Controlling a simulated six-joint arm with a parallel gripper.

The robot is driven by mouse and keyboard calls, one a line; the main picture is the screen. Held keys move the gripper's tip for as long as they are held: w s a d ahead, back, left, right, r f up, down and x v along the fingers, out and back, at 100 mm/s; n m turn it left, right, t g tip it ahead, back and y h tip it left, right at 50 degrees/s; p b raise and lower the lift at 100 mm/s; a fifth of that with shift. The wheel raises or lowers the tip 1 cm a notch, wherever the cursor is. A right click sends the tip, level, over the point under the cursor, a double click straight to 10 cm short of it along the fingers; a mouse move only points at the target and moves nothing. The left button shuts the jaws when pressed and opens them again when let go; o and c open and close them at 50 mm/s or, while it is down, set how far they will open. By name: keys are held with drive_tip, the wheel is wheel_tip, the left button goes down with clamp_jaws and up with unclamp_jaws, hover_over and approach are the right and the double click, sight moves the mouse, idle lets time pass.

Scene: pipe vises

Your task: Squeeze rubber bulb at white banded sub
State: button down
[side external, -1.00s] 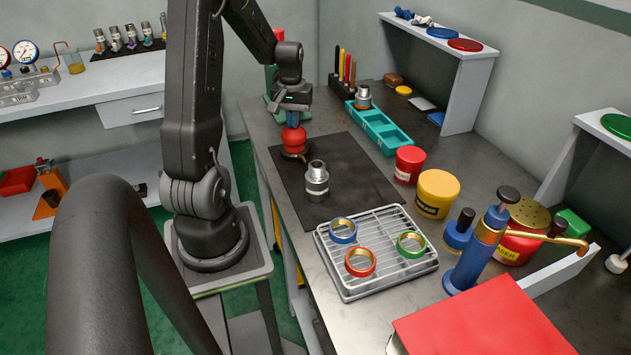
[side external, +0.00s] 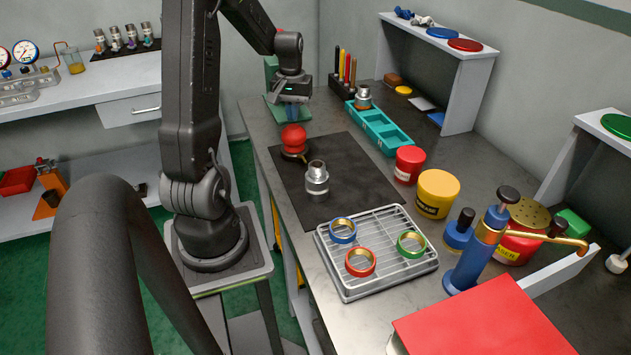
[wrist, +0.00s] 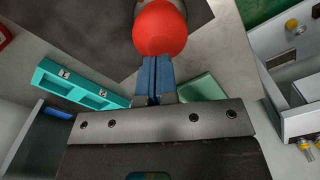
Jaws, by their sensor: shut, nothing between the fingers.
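The red rubber bulb (side external: 293,138) sits on a dark base near the far-left part of the black mat (side external: 350,190). It shows as a red ball in the wrist view (wrist: 160,28), just beyond my fingertips. My gripper (side external: 291,120) is above and slightly behind the bulb, with its blue fingers shut and empty. A grey metal sub (side external: 317,180) stands upright on the mat, nearer the camera than the bulb. Another grey sub (side external: 363,97) stands at the far end of the teal tray (side external: 385,132). I cannot clearly tell a white band on either.
A wire rack (side external: 375,270) holds blue, red and green rings. A red tin (side external: 409,164), a yellow tin (side external: 437,193) and a blue pump (side external: 478,245) stand to the right. A green vise-like block (side external: 272,75) stands behind my gripper. The mat's right half is clear.

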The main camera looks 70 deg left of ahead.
wheel_tip(320, 180, up, 6)
idle(0.6)
drive_tip(key=w+d+r+m+t+y, duration=0.1)
drive_tip(key=w+d+r+m, duration=0.15)
drive_tip(key=d, duration=0.65)
drive_tip(key=w+d+r+m+t, duration=0.1)
drive_tip(key=d+r+m, duration=0.25)
drive_tip(key=d, duration=0.55)
drive_tip(key=s+d+r+m+t+h, duration=0.1)
drive_tip(key=s+d+m+t, duration=0.2)
drive_tip(key=d, duration=1.3)
drive_tip(key=s+m, duration=0.3)
drive_tip(key=s, duration=0.2)
drive_tip(key=shift+d+r+t, duration=0.2)
drive_tip(key=shift+t, duration=0.1)
